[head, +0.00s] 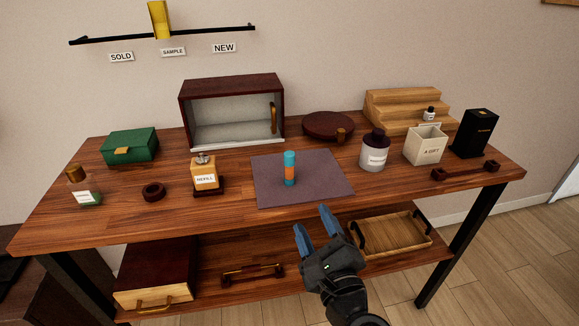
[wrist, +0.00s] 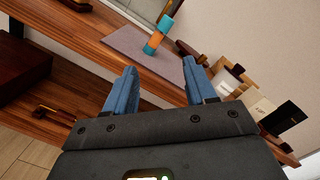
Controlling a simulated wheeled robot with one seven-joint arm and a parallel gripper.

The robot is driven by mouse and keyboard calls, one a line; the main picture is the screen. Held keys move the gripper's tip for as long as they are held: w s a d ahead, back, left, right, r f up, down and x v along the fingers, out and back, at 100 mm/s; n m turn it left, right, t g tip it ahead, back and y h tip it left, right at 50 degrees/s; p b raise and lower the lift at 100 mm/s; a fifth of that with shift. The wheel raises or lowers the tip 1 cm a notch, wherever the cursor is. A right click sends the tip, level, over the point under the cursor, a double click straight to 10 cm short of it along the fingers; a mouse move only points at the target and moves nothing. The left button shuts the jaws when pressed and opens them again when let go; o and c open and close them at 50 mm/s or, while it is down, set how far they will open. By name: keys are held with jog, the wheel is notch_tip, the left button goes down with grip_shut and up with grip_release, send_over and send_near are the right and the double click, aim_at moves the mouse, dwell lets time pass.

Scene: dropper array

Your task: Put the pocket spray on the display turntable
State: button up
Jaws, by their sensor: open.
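The pocket spray looks to be the small upright cylinder (head: 290,168) with a teal cap and base and an orange middle, standing on a grey-purple mat (head: 326,187) at the table's centre. It also shows in the wrist view (wrist: 158,36), beyond the fingertips. The display turntable looks to be the round dark red-brown disc (head: 326,124) with a small wooden knob, at the back right of centre. My gripper (head: 311,227) is open and empty, with blue fingers, in front of the table's front edge and apart from the spray. In the wrist view its fingers (wrist: 158,80) are spread.
Left of the mat stand a refill bottle (head: 204,173), a dark ring (head: 153,191) and a green box (head: 129,146). An open cabinet (head: 232,83) stands behind. A dark-capped bottle (head: 374,152) and a gift box (head: 425,145) stand right. The lower shelf holds a wooden tray (head: 405,255).

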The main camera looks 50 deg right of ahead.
aim_at(291, 168)
jog(key=w+d+m, duration=0.1)
jog(key=w+m, duration=0.2)
jog(key=w+d+r+m+g, duration=0.1)
jog(key=w+d+m, duration=0.1)
jog(key=w+m, duration=0.1)
jog(key=w+d+m, duration=0.1)
jog(key=w+m, duration=0.2)
jog(key=shift+w+d+r+h, duration=0.2)
jog(key=shift+d+h, duration=0.1)
jog(key=shift+d, duration=0.1)
jog(key=shift+m, duration=0.3)
jog(key=shift+d+f+p+x, duration=0.15)
jog(key=shift+p+x, duration=0.15)
jog(key=shift+x, duration=1.7)
jog(key=shift+d+f+p+x, duration=0.15)
jog(key=shift+p+x, duration=0.15)
jog(key=shift+x, duration=1.65)
jog(key=shift+s+a, duration=0.1)
jog(key=shift+s, duration=0.05)
jog(key=shift+c, duration=0.2)
grip_shut()
